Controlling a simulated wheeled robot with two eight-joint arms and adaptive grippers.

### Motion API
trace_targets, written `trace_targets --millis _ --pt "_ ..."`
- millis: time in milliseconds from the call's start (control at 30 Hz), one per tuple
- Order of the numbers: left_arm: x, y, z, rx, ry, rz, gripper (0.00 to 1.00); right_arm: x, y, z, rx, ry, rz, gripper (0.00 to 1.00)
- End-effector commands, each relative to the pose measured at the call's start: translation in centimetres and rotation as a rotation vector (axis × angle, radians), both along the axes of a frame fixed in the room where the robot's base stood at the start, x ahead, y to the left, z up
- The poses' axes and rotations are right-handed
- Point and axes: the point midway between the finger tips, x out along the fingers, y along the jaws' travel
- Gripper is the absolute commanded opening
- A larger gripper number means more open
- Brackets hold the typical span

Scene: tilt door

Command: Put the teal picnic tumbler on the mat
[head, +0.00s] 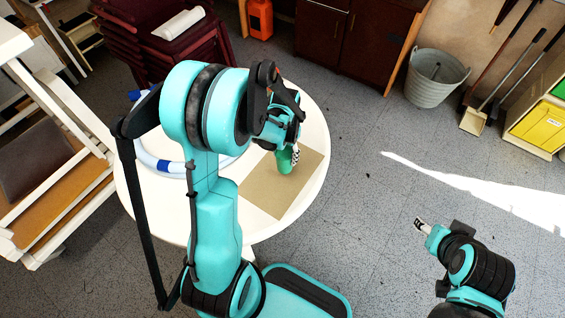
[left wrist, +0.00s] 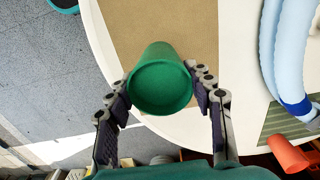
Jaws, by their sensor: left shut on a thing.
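The teal picnic tumbler (head: 284,161) shows as a small green cup at the tan mat (head: 262,195) on the round white table. In the left wrist view the tumbler (left wrist: 160,82) is between my left fingers, with the mat (left wrist: 150,22) behind it. My left gripper (head: 295,152) is shut on the tumbler, partly hidden by my arm in the head view. I cannot tell whether the tumbler's base touches the mat. My right gripper (head: 420,224) is away from the table at the lower right, over the floor; its finger opening is too small to read.
A pale blue and white hoop (head: 150,160) lies on the table left of the mat. An orange-red cylinder (left wrist: 288,154) shows at the wrist view's lower right. Stacked maroon chairs (head: 150,45) stand behind the table. A metal bucket (head: 435,80) stands on open floor at the right.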

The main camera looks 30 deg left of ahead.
Motion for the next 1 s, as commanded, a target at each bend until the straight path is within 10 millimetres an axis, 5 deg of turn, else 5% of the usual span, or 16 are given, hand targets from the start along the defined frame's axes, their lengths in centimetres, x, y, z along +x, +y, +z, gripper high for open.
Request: trace_targets --millis 467,867,900,1000 --pt "0.1 1.3 -4.8 0.000 0.000 -0.001 0.23 0.0 0.0 -2.3 0.000 0.000 0.000 0.52" --pt "0.1 1.3 -5.2 0.000 0.000 0.000 0.23 0.0 0.0 -2.6 0.000 0.000 0.000 0.52" --pt "0.1 1.3 -5.1 0.000 0.000 0.000 0.60 0.0 0.0 -2.5 0.000 0.000 0.000 0.52" --pt "0.1 1.3 -5.1 0.000 0.000 0.000 0.73 0.0 0.0 -2.5 0.000 0.000 0.000 0.52"
